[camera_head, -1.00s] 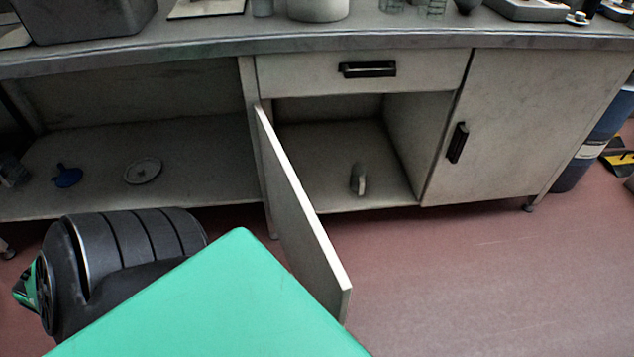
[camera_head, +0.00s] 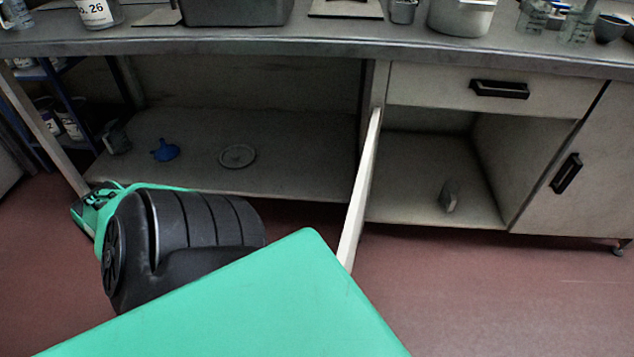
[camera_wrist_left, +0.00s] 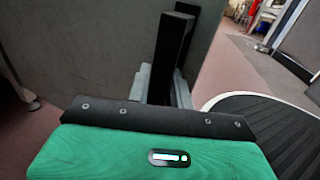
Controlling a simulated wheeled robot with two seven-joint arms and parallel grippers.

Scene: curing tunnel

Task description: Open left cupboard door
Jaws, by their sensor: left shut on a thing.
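The left cupboard door (camera_head: 361,190) stands swung out from the cupboard and is seen nearly edge-on in the head view. The cupboard interior behind it is exposed, with a small grey object (camera_head: 448,195) on its floor. In the left wrist view the door's panel (camera_wrist_left: 100,45) fills the upper left, with its black bar handle (camera_wrist_left: 170,55) upright. My left gripper (camera_wrist_left: 165,85) is shut on this handle. In the head view my left arm hides the gripper and the handle. My right gripper does not show.
The right cupboard door (camera_head: 590,165) and the drawer (camera_head: 480,88) are closed. An open shelf left of the cupboard holds a blue funnel (camera_head: 165,150) and a round disc (camera_head: 238,156). Containers stand on the worktop (camera_head: 300,42). Red floor is clear at the lower right.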

